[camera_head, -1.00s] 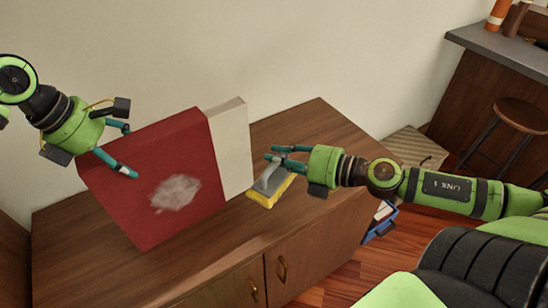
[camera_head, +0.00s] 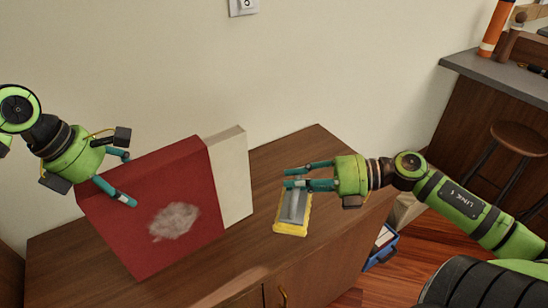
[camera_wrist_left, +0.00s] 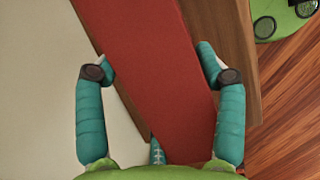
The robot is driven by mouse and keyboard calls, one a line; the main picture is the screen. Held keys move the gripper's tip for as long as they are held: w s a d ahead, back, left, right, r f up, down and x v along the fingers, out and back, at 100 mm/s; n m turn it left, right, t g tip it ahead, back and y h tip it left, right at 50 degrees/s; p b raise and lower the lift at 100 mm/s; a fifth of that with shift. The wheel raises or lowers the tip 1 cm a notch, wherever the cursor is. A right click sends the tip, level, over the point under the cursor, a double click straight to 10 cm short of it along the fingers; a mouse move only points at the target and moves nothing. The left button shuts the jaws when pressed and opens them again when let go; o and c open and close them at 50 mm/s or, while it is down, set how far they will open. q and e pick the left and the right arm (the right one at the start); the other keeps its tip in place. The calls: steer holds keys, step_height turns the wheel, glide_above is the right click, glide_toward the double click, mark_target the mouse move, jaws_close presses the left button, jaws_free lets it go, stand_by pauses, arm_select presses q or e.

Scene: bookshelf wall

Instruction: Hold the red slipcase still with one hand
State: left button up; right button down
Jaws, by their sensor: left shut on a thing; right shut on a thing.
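The red slipcase (camera_head: 135,225) stands upright on the wooden cabinet, with a pale smudged patch (camera_head: 175,221) on its broad face. A cream block (camera_head: 231,178) shows at its right side. My left gripper (camera_head: 127,180) is shut on the slipcase at its upper left edge. In the left wrist view its fingers (camera_wrist_left: 156,62) lie on either side of the red slipcase (camera_wrist_left: 155,75). My right gripper (camera_head: 291,178) is shut on a grey-topped block with a yellow underside (camera_head: 293,226), right of the slipcase and apart from it. Whether that block touches the cabinet is unclear.
The cabinet top (camera_head: 322,150) is bare to the right of the slipcase. The wall is close behind it, with a switch plate (camera_head: 243,6). A blue bin (camera_head: 381,246) stands on the floor at right. A stool (camera_head: 519,138) and a grey counter (camera_head: 490,68) are further right.

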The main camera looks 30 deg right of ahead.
arm_select(q)
steer(key=shift+f, duration=0.25)
steer(key=o, duration=1.4)
steer(key=shift+o, duration=0.3)
steer(key=shift+w, duration=0.15)
arm_select(e)
steer(key=shift+w+f, duration=0.1)
steer(key=shift+w, duration=0.05)
arm_select(q)
steer(key=shift+r, duration=0.15)
